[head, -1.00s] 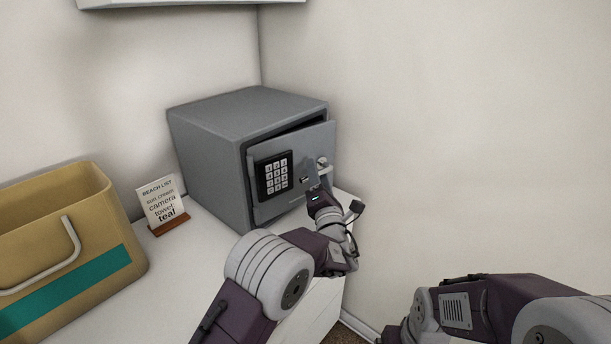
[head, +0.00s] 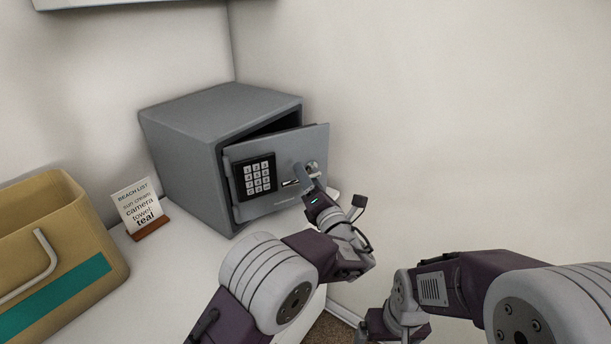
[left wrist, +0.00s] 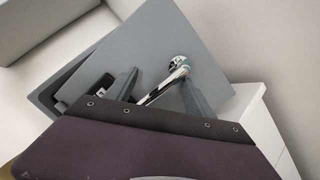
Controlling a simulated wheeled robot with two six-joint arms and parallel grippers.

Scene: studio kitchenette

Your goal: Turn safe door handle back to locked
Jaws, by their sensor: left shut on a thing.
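The grey safe (head: 182,145) stands on the white counter with its door (head: 268,207) ajar; a dark gap shows along the top and far edge. The door carries a black keypad (head: 256,176) and a metal handle (head: 291,183). My left gripper (head: 306,178) is at the door's front, shut on the handle, with one finger covering part of it. In the left wrist view the shiny handle (left wrist: 162,87) runs slanted between my two fingers, in front of the grey door (left wrist: 165,45). My right arm shows at lower right, but its gripper jaws cannot be seen.
A tan bag (head: 70,240) with a teal stripe stands at the left. A small beach list card (head: 138,204) on a wooden base stands between bag and safe. Walls are close behind the safe and to its right. The counter (head: 185,270) before the safe is clear.

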